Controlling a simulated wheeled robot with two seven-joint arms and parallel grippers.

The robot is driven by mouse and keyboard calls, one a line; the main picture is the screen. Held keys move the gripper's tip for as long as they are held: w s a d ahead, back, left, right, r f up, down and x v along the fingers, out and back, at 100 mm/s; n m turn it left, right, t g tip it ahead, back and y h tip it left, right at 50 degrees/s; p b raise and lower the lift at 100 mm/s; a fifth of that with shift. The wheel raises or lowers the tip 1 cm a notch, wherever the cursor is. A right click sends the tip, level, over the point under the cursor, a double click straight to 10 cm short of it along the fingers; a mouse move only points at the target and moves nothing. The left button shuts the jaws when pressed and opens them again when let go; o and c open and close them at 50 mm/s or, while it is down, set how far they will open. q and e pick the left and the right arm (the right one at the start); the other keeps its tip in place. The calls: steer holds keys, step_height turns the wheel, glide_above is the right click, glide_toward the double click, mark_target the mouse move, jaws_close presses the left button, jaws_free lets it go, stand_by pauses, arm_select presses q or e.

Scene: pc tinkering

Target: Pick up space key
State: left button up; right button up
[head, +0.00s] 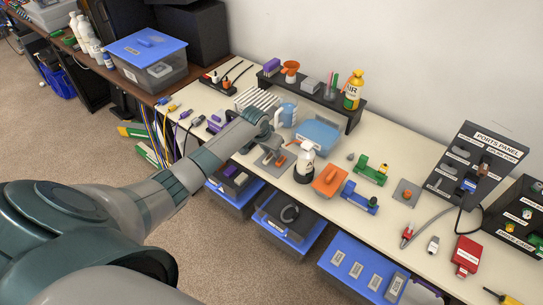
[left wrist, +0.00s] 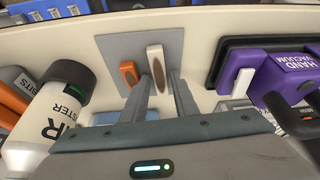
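A grey plate (left wrist: 118,45) in the left wrist view bears two upright key-like pieces. One is a white piece (left wrist: 154,52) with a brown oval face; the other is an orange piece (left wrist: 129,73) to its left. I cannot tell by any label which is the space key. My left gripper (left wrist: 160,82) points at the plate, its two fingers apart, with the white piece between and just beyond the fingertips. In the head view, my left gripper (head: 272,146) hangs over the plate (head: 263,159), partly hiding it. My right gripper is not in view.
An air duster bottle (left wrist: 50,115) stands close left of the gripper. A purple hand vacuum (left wrist: 280,75) lies close right. In the head view, a blue container (head: 318,134) stands behind the bottle (head: 304,160), and an orange item (head: 329,181) lies to the right.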

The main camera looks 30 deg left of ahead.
mark_target(271, 155)
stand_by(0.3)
arm_select(q)
jaws_close()
step_height(271, 155, up, 10)
steer(key=b, duration=0.2)
stand_by(0.6)
stand_by(0.3)
